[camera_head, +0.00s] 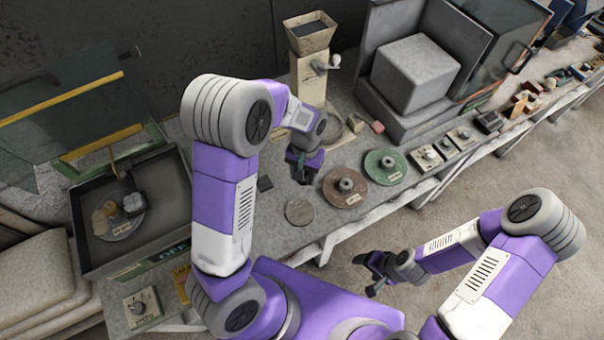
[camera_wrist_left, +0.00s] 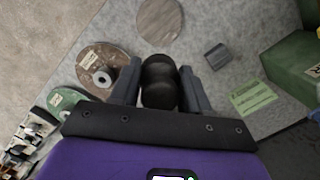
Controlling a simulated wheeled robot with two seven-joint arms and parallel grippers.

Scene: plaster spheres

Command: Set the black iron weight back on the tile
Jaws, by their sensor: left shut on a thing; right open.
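The black iron weight (camera_wrist_left: 160,82) is a dark rounded piece between the fingers of my left gripper (camera_wrist_left: 160,88) in the left wrist view. My left gripper is shut on it. In the head view my left gripper (camera_head: 302,178) is over the bench, and the weight is hard to make out. A small dark grey square (camera_head: 265,183), which looks like the tile, lies bare on the bench left of that gripper. It also shows in the left wrist view (camera_wrist_left: 217,56), right of the weight. My right gripper (camera_head: 368,277) is open and empty, off the bench's front edge.
A flat round disc (camera_head: 299,212) lies near the bench's front. A brown hubbed disc (camera_head: 335,197) and a green one (camera_head: 372,170) lie right of my left gripper. An open box (camera_head: 85,245) stands left, a hopper machine (camera_head: 311,75) behind.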

